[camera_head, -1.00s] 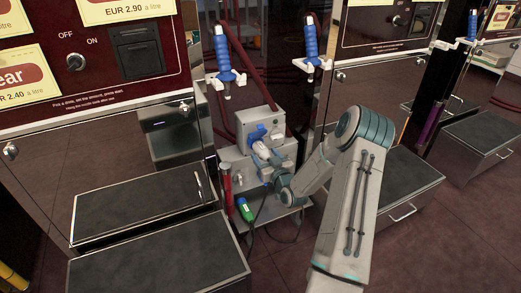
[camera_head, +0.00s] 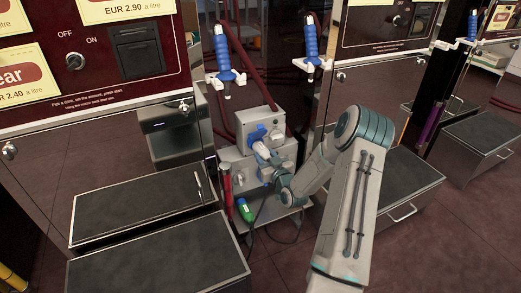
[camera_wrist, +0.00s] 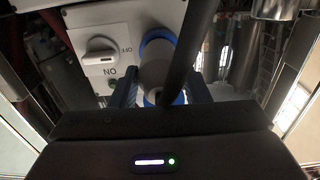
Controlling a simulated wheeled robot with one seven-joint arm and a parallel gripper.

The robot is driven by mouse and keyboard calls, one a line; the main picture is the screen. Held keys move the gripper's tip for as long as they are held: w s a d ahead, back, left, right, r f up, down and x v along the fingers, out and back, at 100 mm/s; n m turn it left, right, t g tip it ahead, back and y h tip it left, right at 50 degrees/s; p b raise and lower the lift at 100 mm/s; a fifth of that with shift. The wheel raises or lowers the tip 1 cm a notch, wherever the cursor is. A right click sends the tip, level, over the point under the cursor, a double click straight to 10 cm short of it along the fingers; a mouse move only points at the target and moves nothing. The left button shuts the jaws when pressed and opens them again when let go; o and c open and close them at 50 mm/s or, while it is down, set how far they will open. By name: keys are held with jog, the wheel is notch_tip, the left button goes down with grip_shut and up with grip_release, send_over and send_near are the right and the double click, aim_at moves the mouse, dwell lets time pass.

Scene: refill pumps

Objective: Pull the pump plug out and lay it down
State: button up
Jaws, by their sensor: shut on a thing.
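The pump plug (camera_wrist: 155,68) is a grey cylinder with a blue collar, seen in the wrist view between the two blue fingers of my gripper (camera_wrist: 160,90). My gripper is shut on it. A black cable runs up past its right side. The plug's far end is at the blue ring by the grey panel; I cannot tell whether it is still seated. In the head view my gripper (camera_head: 266,156) is in front of the grey pump box (camera_head: 258,121) and hides most of the plug. A blue socket part shows just above it.
A white rotary switch (camera_wrist: 100,50) is left of the plug. A green connector (camera_head: 245,210) with a dark cable lies low by the box, beside a red cylinder (camera_head: 227,190). Blue-handled nozzles (camera_head: 222,50) hang above. Dark-topped steps (camera_head: 145,205) stand on both sides.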

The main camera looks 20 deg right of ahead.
jog(key=shift+s+d, duration=0.15)
jog(key=shift+s, duration=2.85)
